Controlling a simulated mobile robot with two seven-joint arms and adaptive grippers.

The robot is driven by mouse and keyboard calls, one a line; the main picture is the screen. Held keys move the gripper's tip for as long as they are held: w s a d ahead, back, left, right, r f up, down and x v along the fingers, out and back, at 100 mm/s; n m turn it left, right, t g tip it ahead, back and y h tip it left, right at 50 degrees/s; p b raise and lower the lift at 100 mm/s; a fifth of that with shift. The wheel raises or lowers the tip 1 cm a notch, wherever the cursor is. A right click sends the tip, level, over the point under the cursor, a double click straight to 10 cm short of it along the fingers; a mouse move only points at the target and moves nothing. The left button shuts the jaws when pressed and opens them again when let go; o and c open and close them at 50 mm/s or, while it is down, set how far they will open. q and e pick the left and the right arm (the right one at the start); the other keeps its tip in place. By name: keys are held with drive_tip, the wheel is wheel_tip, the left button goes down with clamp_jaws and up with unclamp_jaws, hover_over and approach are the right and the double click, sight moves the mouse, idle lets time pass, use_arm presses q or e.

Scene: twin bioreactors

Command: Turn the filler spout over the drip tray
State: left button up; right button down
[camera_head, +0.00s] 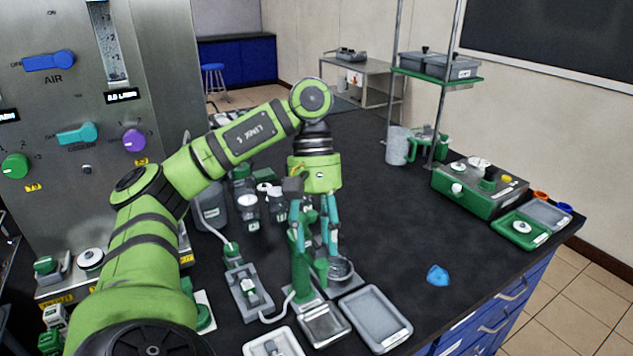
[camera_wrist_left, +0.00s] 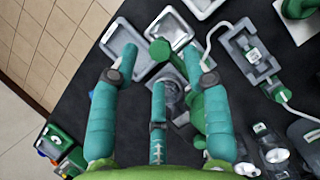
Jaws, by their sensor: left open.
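The filler is a green upright post (camera_head: 299,262) near the front middle of the bench. In the wrist view a green round-ended part (camera_wrist_left: 160,49), which looks like the spout, lies between my fingertips in the picture. My left gripper (camera_head: 315,250) is open and points down around the top of the filler, partly hiding it; it also shows in the wrist view (camera_wrist_left: 158,65). I cannot tell whether a finger touches the spout. The drip tray (camera_head: 325,324), a grey metal tray, lies in front of the post. My right gripper is out of view.
A larger grey tray (camera_head: 375,319) lies right of the drip tray, with a round clear vessel (camera_head: 341,270) behind. A cabled device (camera_head: 248,288) stands at left. A blue lump (camera_head: 437,275) sits at right on otherwise clear bench. A green box (camera_head: 480,190) stands further right.

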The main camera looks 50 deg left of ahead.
use_arm(q)
drive_tip(key=shift+v, duration=2)
